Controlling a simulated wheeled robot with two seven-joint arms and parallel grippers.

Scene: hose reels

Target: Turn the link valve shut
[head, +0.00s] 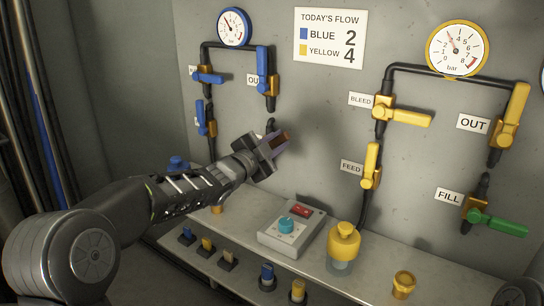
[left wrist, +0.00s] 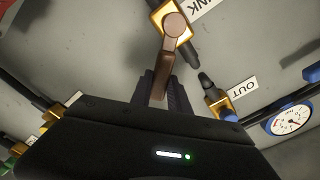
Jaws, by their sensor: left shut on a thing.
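The link valve has a brown lever (left wrist: 165,62) on a brass body (left wrist: 157,8), beside a partly cropped label (left wrist: 203,6) in the left wrist view. My left gripper (left wrist: 158,88) is shut on the lever's free end. In the head view the left gripper (head: 277,146) is at the panel between the blue and yellow pipework, with a bit of the brown lever (head: 284,136) showing. The gripper hides most of the valve there, so I cannot tell the lever's angle to its pipe. My right gripper is not in view.
Blue-handled valves (head: 209,77) stand left of the gripper. The yellow bleed lever (head: 408,118) and feed lever (head: 371,160) are to its right, with the green fill lever (head: 503,224) farther right. Below, a shelf carries a control box (head: 280,241) and a yellow-topped jar (head: 343,242).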

